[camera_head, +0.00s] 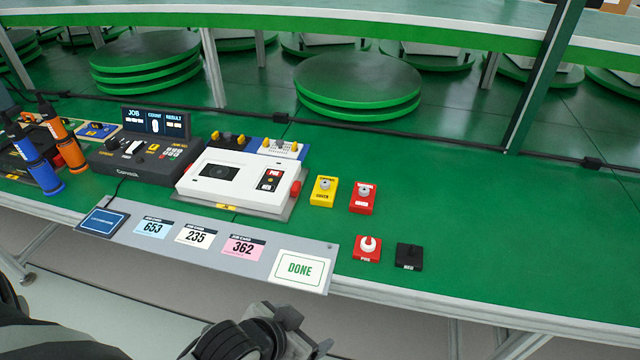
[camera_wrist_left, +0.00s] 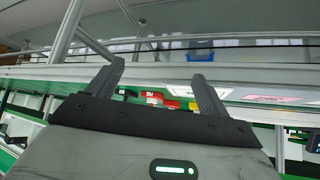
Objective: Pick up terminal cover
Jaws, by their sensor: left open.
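Two small labelled caps on the green table look like terminal covers: a red one marked POS (camera_head: 367,248) with a red-and-white knob, and a black one marked NEG (camera_head: 409,257). The task does not say which. My left gripper (camera_head: 296,335) is at the bottom of the head view, in front of the table edge and apart from both caps. In the left wrist view, its two fingers (camera_wrist_left: 158,80) are spread with nothing between them. Small red pieces show beyond the fingers there. My right gripper is not in view.
A yellow block (camera_head: 323,191) and a red block (camera_head: 363,197) stand behind the caps. A white device (camera_head: 235,183) sits to their left. A grey strip with cards and a DONE card (camera_head: 300,269) lies along the front edge. The table's right side is clear.

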